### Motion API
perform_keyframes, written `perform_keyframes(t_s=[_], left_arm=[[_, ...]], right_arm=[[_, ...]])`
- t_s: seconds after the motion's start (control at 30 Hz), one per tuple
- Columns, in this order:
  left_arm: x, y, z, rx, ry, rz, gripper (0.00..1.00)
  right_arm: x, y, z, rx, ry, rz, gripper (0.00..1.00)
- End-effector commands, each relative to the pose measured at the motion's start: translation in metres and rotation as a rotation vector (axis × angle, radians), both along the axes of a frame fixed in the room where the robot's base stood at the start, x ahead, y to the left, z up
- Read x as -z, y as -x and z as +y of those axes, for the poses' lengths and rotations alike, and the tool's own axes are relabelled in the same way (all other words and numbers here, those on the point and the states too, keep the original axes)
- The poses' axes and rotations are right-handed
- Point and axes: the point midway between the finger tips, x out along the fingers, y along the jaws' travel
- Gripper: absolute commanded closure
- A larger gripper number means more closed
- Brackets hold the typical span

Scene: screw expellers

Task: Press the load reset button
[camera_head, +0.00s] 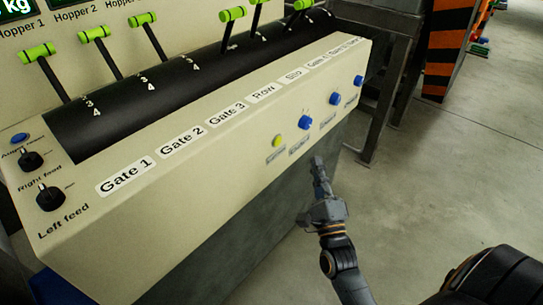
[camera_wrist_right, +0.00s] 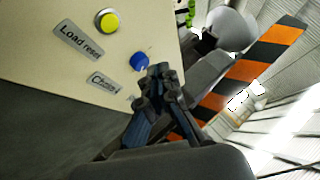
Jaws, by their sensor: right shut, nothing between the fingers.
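The load reset button is a round yellow button (camera_wrist_right: 108,21) in the right wrist view, with a "Load reset" label (camera_wrist_right: 79,40) beside it. In the head view the yellow button (camera_head: 277,141) sits on the front face of the cream control panel, left of several blue knobs. My right gripper (camera_head: 318,165) is shut and empty, in front of the panel, to the right of and below the yellow button. In the right wrist view the fingertips (camera_wrist_right: 158,72) are close to a blue knob, with the yellow button up and to the left. My left gripper is not in view.
A blue knob (camera_wrist_right: 139,61) is beside the yellow button; another blue knob (camera_head: 306,122) shows in the head view. Green-handled levers (camera_head: 95,33) and black feed knobs (camera_head: 50,197) are on the panel top. A striped orange-black post (camera_head: 446,45) stands behind.

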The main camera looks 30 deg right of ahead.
Motion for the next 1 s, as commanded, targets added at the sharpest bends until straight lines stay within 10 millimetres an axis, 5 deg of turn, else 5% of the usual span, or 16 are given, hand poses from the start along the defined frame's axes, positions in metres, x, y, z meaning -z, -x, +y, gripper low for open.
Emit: perform_keyframes(t_s=[0.47, 1.0], left_arm=[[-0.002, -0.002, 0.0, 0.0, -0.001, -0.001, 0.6], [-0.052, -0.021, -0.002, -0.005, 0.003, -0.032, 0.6]], right_arm=[[-0.002, -0.003, 0.001, -0.001, -0.007, -0.009, 1.0], [-0.001, -0.066, 0.027, -0.002, -0.007, -0.009, 1.0]])
